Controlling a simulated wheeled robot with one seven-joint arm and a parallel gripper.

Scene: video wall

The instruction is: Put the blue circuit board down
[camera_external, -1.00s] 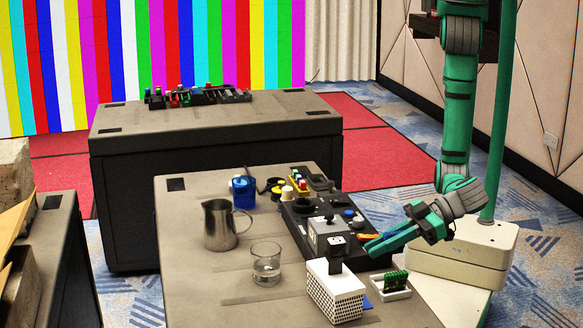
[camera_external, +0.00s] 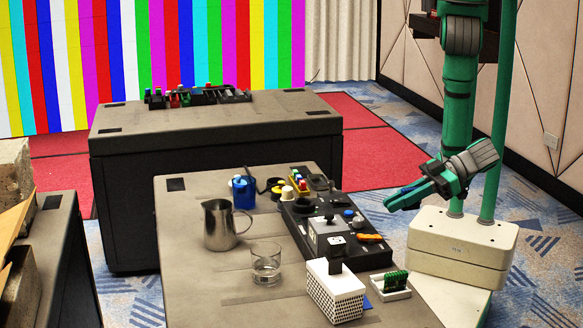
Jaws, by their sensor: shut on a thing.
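My gripper (camera_external: 400,198) is at the right, past the right edge of the near table and well above the floor. It is shut on a thin dark-blue piece, which looks like the blue circuit board (camera_external: 407,194); the fingers hide much of it. A green circuit board (camera_external: 396,279) stands upright in a white holder (camera_external: 392,293) at the table's front right. A small flat blue patch (camera_external: 367,303) shows beside the white perforated box; I cannot tell what it is.
The near table (camera_external: 190,275) carries a metal pitcher (camera_external: 219,226), a glass (camera_external: 266,266), a blue mug (camera_external: 242,193), the white perforated box (camera_external: 335,291) and a black console (camera_external: 300,213) with an orange-handled tool (camera_external: 370,237). The table's left front is clear.

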